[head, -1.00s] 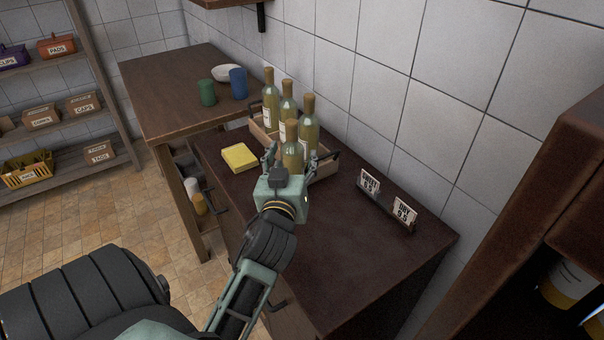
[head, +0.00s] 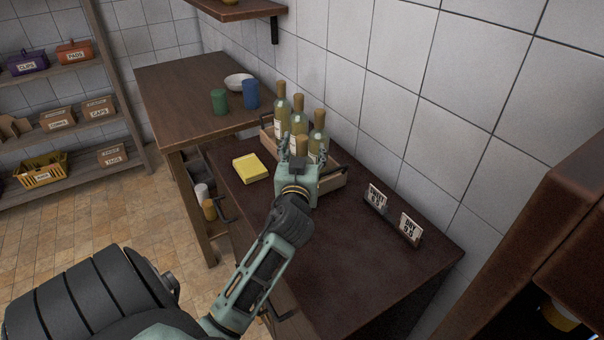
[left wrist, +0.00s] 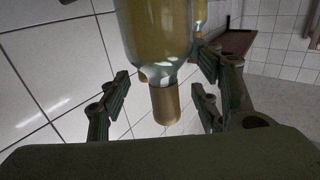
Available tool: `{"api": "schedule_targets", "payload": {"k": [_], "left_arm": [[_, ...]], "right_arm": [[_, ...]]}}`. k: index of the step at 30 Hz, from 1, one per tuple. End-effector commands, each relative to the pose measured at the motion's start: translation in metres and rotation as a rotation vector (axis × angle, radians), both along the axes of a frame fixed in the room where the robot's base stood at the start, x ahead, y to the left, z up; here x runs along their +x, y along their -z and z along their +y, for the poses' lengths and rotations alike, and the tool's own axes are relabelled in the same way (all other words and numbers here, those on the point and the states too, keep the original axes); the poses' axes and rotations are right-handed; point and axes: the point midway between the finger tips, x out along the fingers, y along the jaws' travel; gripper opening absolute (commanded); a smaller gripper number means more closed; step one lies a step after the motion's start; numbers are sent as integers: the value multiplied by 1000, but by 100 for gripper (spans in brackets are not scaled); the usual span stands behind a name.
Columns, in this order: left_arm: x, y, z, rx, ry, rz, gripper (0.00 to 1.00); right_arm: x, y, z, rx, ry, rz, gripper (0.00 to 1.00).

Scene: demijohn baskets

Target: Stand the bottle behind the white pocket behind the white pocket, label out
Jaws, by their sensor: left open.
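Several yellow-green bottles with gold caps stand upright in a wooden crate (head: 331,181) by the wall. The nearest bottle (head: 302,146) is partly hidden by my left gripper (head: 303,153). That gripper is open, with one finger showing on each side of the bottle's top. In the left wrist view, a bottle (left wrist: 158,35) appears cap down, its gold cap between the spread fingers (left wrist: 160,100) and apart from them. No pocket is clearly identifiable as white. My right gripper is out of view.
A yellow block (head: 250,168) lies left of the crate on the dark cabinet top (head: 345,255). Green (head: 219,101) and blue (head: 251,94) cups and a white bowl (head: 239,81) stand on the table behind. The cabinet top right of the crate is mostly clear.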

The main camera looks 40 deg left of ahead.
Motion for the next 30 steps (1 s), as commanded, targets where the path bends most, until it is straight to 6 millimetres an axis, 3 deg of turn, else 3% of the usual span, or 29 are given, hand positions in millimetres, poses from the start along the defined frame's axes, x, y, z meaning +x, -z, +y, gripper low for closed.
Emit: {"api": "schedule_targets", "payload": {"k": [3, 23, 30], "left_arm": [[0, 0, 0, 0, 0, 0, 58], [0, 1, -1, -3, 2, 0, 0], [0, 1, -1, -4, 3, -1, 0]], "right_arm": [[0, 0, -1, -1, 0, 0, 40], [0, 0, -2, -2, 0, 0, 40], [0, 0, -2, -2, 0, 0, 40]]}}
